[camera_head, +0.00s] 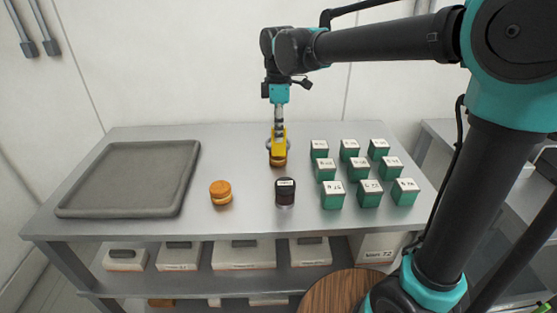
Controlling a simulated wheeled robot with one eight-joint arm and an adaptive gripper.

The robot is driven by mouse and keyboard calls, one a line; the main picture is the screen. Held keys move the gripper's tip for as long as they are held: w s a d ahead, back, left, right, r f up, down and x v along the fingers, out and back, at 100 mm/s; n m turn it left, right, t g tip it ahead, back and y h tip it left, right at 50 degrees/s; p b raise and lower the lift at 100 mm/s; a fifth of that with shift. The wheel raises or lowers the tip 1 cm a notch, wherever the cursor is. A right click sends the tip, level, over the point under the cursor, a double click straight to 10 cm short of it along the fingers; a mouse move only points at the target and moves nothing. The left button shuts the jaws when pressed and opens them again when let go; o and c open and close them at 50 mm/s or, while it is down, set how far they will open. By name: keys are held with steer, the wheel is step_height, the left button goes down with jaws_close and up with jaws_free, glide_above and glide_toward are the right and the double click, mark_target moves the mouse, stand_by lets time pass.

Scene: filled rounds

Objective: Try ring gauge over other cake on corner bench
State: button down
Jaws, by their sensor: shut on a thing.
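My gripper (278,128) is upright over the middle of the bench (240,150) and shut on a yellow piece, seemingly the ring gauge (279,147). A brown round cake (278,161) shows directly below the yellow piece. I cannot tell whether the ring is around this cake, touching it or just above it. Another cake (220,193), orange-brown and round with a lighter middle band, sits on the bench to the front left, apart from my gripper. The gauge's ring opening is not clear from here.
A dark labelled jar (285,193) stands in front of my gripper. Several green labelled boxes (358,169) stand in rows at the right. A grey tray (73,207) lies at the left. Bench top between tray and gripper is mostly clear. White boxes (244,254) sit on the lower shelf.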

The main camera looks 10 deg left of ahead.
steer(key=shift+r, duration=1.6)
steer(key=shift+r, duration=0.1)
